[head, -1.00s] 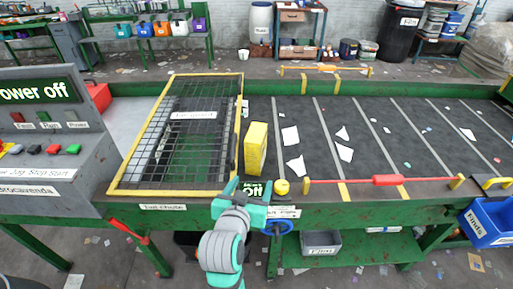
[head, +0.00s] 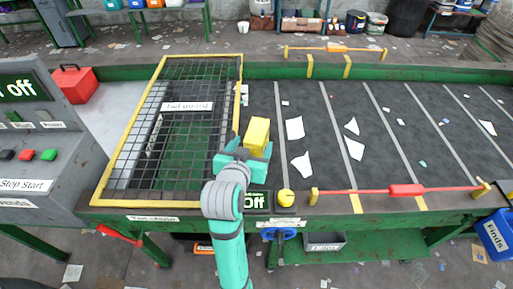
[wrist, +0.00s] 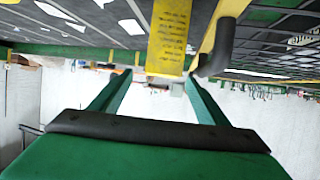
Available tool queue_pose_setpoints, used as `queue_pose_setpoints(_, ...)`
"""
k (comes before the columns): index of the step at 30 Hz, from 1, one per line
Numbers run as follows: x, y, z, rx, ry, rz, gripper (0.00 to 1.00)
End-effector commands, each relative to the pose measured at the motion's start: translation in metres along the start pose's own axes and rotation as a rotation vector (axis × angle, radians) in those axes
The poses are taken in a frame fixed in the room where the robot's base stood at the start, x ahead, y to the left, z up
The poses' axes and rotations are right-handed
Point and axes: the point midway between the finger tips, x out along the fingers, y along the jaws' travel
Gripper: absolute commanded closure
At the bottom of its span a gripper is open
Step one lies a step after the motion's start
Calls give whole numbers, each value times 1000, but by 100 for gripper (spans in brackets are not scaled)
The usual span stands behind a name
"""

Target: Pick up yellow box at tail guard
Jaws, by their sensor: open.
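The yellow box (head: 257,134) stands upright on the dark belt, beside the right edge of the tail guard (head: 166,192), a black mesh panel in a yellow frame. My gripper (head: 246,155) is open at the near side of the box, hiding its lower part in the head view. In the wrist view, which is upside down, the box (wrist: 170,35) shows a printed face just beyond the open fingertips (wrist: 158,76). It lies closer to the right finger. I cannot tell whether either finger touches it.
A black bar at the guard's yellow edge is close to the right fingertip in the wrist view. White scraps (head: 303,166) lie on the belt to the right. A yellow knob (head: 286,197) and a red bar (head: 405,190) line the near edge. The control panel (head: 38,120) stands left.

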Motion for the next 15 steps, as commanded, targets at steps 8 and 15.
queue_pose_setpoints(8, 30, 1, -1, 1, 1, 2, 31)
queue_pose_setpoints(15, 54, -3, -3, 1, 0, 1, 31)
